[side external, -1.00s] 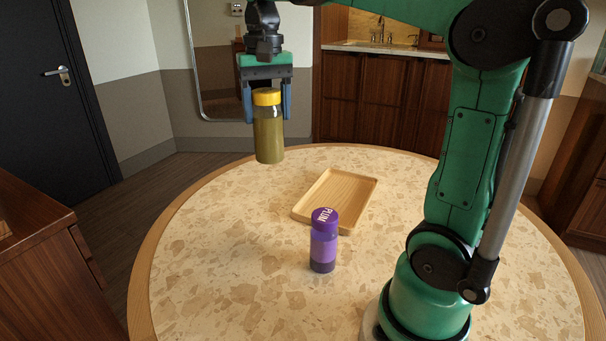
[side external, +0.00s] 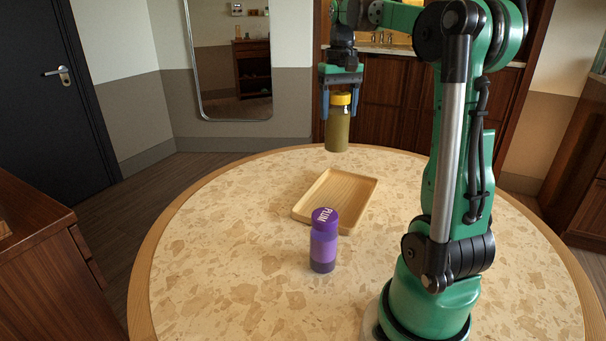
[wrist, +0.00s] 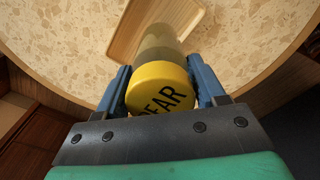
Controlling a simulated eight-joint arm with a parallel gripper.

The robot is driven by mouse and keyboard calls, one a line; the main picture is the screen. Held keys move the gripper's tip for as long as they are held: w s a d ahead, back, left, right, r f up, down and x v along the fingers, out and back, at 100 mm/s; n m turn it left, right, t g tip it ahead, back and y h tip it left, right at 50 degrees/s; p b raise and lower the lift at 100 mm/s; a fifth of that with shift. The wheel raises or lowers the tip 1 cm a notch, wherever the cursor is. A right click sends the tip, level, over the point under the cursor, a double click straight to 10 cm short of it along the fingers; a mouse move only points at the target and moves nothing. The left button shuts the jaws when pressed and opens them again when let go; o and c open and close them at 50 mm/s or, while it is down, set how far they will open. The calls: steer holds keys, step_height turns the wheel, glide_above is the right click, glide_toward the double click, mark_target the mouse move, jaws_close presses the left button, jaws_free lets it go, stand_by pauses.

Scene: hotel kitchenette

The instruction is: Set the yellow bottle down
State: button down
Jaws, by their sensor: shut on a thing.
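The yellow bottle (side external: 338,127) has a yellow cap and an olive-coloured body. My gripper (side external: 341,100) is shut on it near the cap and holds it upright in the air, over the far part of the round table (side external: 222,255). In the wrist view the yellow cap (wrist: 160,88) reads "PEAR" and sits between the two blue fingers. The bottle's body (wrist: 160,42) extends away beneath the cap, and its base overlaps the edge of the wooden tray in that view.
A shallow wooden tray (side external: 312,211) lies empty on the table; it also shows in the wrist view (wrist: 124,32). A purple bottle (side external: 323,245) marked "PLUM" stands upright in front of the tray. The left side of the table is clear.

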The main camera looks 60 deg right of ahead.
step_height(320, 180, down, 15)
steer(key=shift+r, duration=0.1)
stand_by(0.3)
steer(key=shift+c, duration=0.5)
jaws_free()
